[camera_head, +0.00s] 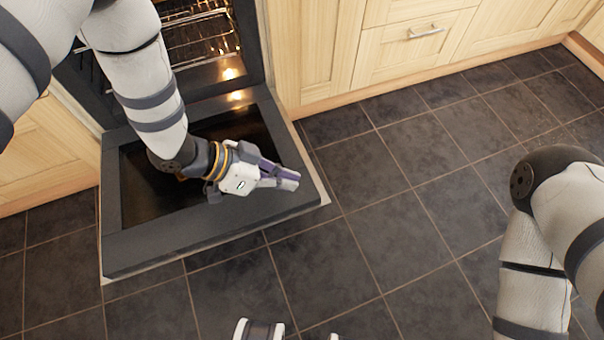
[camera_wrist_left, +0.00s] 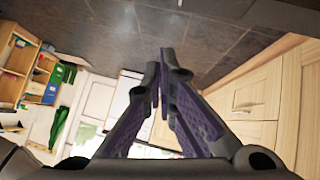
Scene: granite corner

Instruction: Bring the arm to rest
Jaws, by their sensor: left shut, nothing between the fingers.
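My left gripper (camera_head: 288,178) is over the open oven door (camera_head: 170,247), near its right edge in the head view. Its fingers are shut with nothing between them. They also show close together in the left wrist view (camera_wrist_left: 165,62). My left arm (camera_head: 150,95) reaches down from the upper left, in front of the oven opening. My right arm (camera_head: 532,245) hangs at the right of the head view. Pale parts at the bottom edge may belong to my right gripper, but they are cut off and its jaws cannot be made out.
The oven (camera_head: 205,35) is open and lit, with wire racks inside. Wooden drawers and cabinets (camera_head: 410,45) run to its right. The dark tiled floor (camera_head: 400,200) is clear between the door and my right arm. The wrist view shows shelves with coloured things (camera_wrist_left: 45,80).

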